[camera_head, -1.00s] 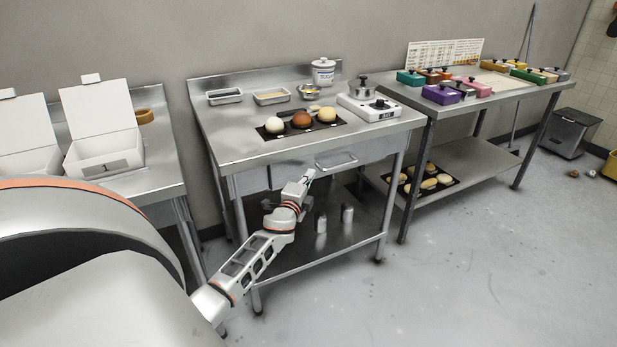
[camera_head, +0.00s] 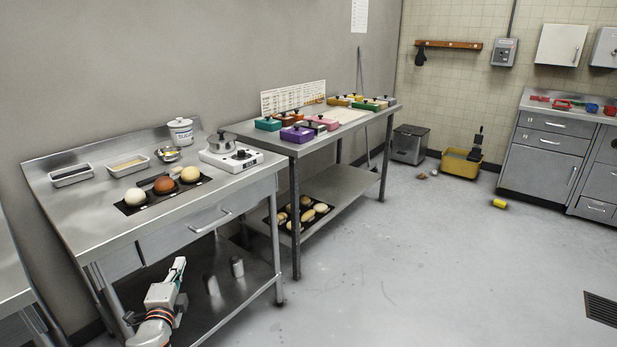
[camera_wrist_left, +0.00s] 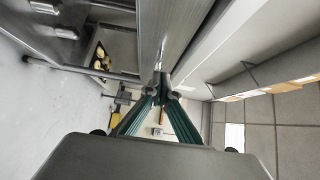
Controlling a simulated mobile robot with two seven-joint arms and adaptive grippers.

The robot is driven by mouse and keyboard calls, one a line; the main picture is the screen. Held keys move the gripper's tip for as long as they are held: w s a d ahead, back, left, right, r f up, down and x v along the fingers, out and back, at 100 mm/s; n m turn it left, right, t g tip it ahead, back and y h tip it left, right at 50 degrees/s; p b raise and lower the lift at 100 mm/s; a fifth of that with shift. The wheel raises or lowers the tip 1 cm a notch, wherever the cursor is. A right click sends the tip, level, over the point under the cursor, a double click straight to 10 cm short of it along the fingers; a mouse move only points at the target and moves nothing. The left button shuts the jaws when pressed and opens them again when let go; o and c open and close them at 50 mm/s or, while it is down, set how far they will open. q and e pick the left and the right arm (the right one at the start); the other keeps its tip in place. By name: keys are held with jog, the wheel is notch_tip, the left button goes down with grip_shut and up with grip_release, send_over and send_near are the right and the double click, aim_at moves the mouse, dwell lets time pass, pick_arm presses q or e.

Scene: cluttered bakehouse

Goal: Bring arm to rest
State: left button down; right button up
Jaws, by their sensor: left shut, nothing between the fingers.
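My left gripper (camera_head: 177,272) is low at the left of the head view, in front of the nearer steel table (camera_head: 110,222). Its fingers point up and away from me, and it holds nothing. In the left wrist view the fingers (camera_wrist_left: 160,82) come together at their tips, shut and empty. A steel edge or rail lies just beyond the tips there; I cannot tell whether they touch it. My right gripper is out of both views.
The nearer table bears dough balls on a black tray (camera_head: 126,210), a white scale (camera_head: 231,161) and a lidded jar (camera_head: 181,132). A second table (camera_head: 290,148) with coloured boxes stands behind. Floor at the right is mostly clear, with a yellow bucket (camera_head: 458,165) and yellow cylinder (camera_head: 499,203).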

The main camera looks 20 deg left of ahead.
pick_arm(q)
jog(key=s+d+f+n+g+h+p, duration=0.1)
jog(key=s+d+f+n+g+h, duration=0.1)
jog(key=s+d+f, duration=0.3)
jog(key=s+d+f+n+g+h+p, duration=0.1)
jog(key=s+d+f, duration=0.5)
jog(key=s+d, duration=0.6)
jog(key=s+d+f+n+g+h+p, duration=0.1)
jog(key=s+d+f+n+h, duration=0.4)
jog(key=d, duration=1.3)
jog(key=s+f+g+h, duration=0.1)
jog(key=s+h, duration=0.1)
jog(key=s, duration=0.2)
jog(key=shift+s+f+n+g, duration=0.15)
jog(key=shift+s+n+g, duration=0.15)
jog(key=shift+g, duration=0.1)
